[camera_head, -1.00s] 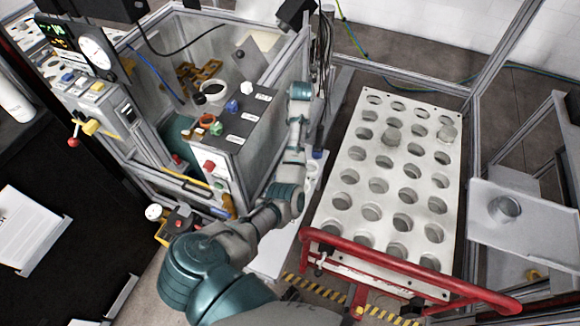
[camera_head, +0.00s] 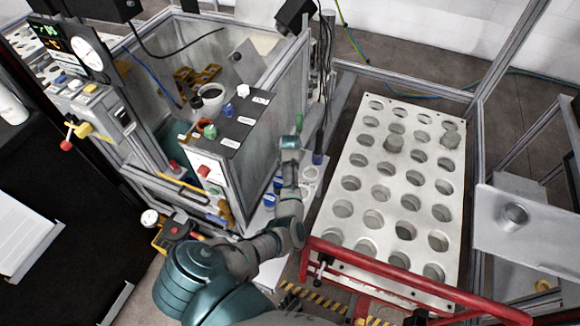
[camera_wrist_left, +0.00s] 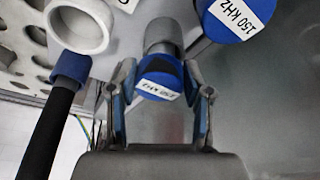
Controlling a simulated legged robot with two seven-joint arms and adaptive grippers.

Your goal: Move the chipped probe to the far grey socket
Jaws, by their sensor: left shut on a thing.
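My left gripper (camera_wrist_left: 158,82) is shut on a grey probe with a blue cap (camera_wrist_left: 158,78) in the left wrist view. The cap has a white kHz label, upside down, and a dark patch on its top; I cannot tell whether this is a chip. Another blue-capped probe (camera_wrist_left: 238,14), labelled 150 kHz, stands close at the right. A white ring socket (camera_wrist_left: 80,27) is at the upper left. In the head view my left arm reaches to the narrow pale tray (camera_head: 309,190) beside the cabinet; its fingers are not clear there. I cannot identify the far grey socket.
A black rod with a blue collar (camera_wrist_left: 62,98) stands left of the gripper. The cabinet (camera_head: 232,150) is close on the arm's left. A white plate with many holes (camera_head: 367,202) and a red rail (camera_head: 400,282) lie to the right.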

